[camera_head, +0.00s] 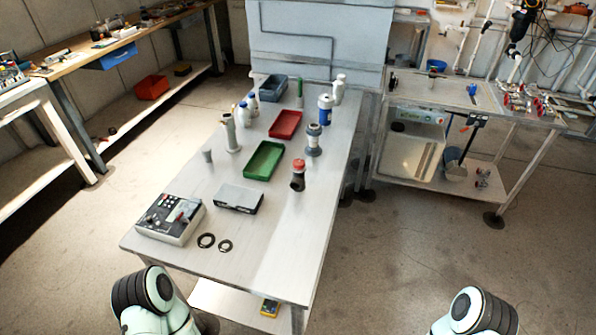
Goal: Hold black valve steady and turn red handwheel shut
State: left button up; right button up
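A small upright dark valve-like body (297,184) stands near the right edge of the long metal table, right of the green tray. A red round cap or handwheel (299,165) sits on top of it. It is too small to tell how far the wheel is turned. Only pale green and black links of my two arms show at the bottom left and bottom right. Neither gripper is in view, and nothing of mine touches the valve.
The long table (265,250) also bears a green tray (263,160), a red tray (285,124), a grey box (238,198), a control box (170,219), two black rings (206,240) and several bottles. Red valves (515,97) lie on the right bench. The table's front right is clear.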

aim_at(299, 164)
jog(key=k+u, duration=0.1)
jog(key=k, duration=0.5)
jog(key=k+j+u, duration=0.15)
jog(key=k, duration=0.45)
jog(key=u, duration=1.7)
jog(key=l+u, duration=0.15)
jog(key=u, duration=0.25)
jog(key=l+u, duration=0.1)
jog(key=u, duration=0.35)
jog(key=k+l+u, duration=0.1)
jog(key=u, duration=0.3)
jog(key=k+l, duration=0.2)
jog(key=l, duration=0.2)
jog(key=k+l, duration=0.15)
jog(key=l, duration=0.2)
jog(key=k+l, duration=0.2)
jog(key=l, duration=0.2)
jog(key=k+l, duration=0.15)
jog(key=l, duration=0.2)
jog(key=k+l, duration=0.2)
jog(key=l, duration=0.2)
jog(key=k+l, duration=0.2)
jog(key=l, duration=0.2)
jog(key=k+l, duration=0.15)
jog(key=l, duration=0.2)
jog(key=k+l, duration=0.2)
jog(key=l, duration=0.2)
